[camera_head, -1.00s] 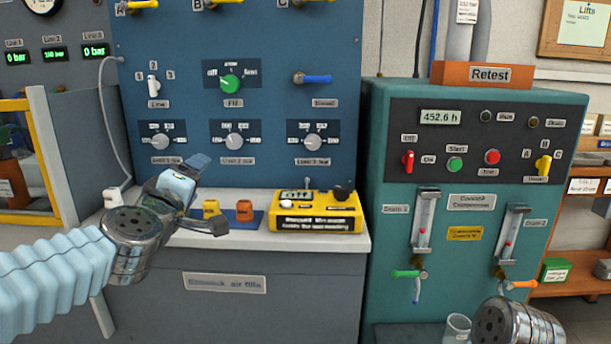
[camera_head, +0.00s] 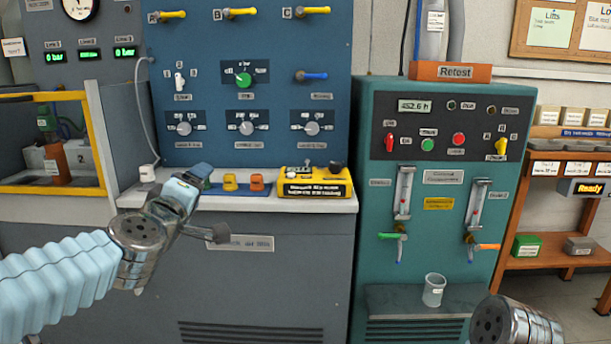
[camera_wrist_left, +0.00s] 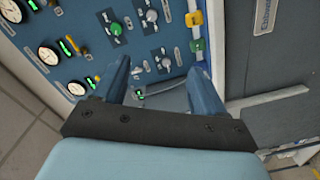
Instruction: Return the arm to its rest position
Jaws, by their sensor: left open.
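My left gripper (camera_head: 206,204) comes in from the left, in front of the grey bench below the blue panel. In the left wrist view its two blue fingers (camera_wrist_left: 160,85) are spread apart with nothing between them. My right arm shows only as a metal wrist end at the bottom right of the head view; its gripper is out of the picture.
The blue panel (camera_head: 215,110) carries knobs and levers. A yellow meter (camera_head: 316,190) and small yellow and orange blocks lie on the bench ledge (camera_head: 290,206). The teal Retest cabinet (camera_head: 375,270) stands right, with a glass beaker (camera_head: 433,290) on its lower shelf.

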